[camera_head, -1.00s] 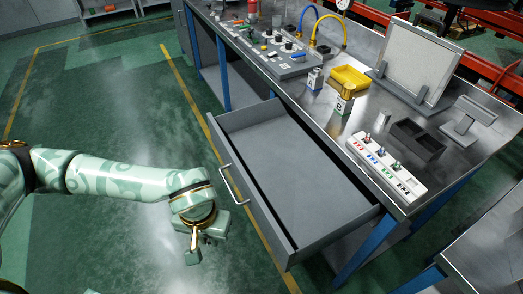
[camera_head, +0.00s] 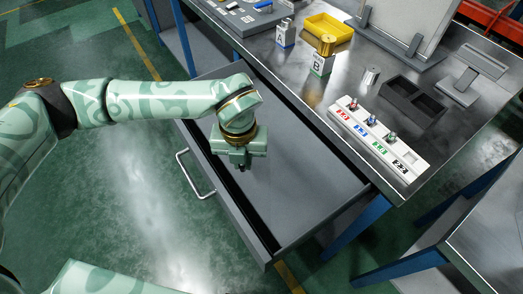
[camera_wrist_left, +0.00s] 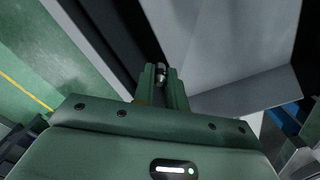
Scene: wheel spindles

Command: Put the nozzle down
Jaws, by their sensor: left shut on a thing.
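My left gripper (camera_head: 240,163) hangs fingers-down over the open grey drawer (camera_head: 300,195), near its front wall. In the left wrist view the gripper (camera_wrist_left: 161,88) is shut on the nozzle (camera_wrist_left: 161,72), a small dark and metallic piece held at the fingertips. The nozzle cannot be made out in the head view. A white rack (camera_head: 398,168) on the bench has small coloured nozzles in its red (camera_head: 352,104), blue (camera_head: 371,120) and green (camera_head: 391,136) places. The place by its black label looks empty. My right gripper is not in view.
The drawer's inside looks empty. The drawer handle (camera_head: 190,178) juts out at the left.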

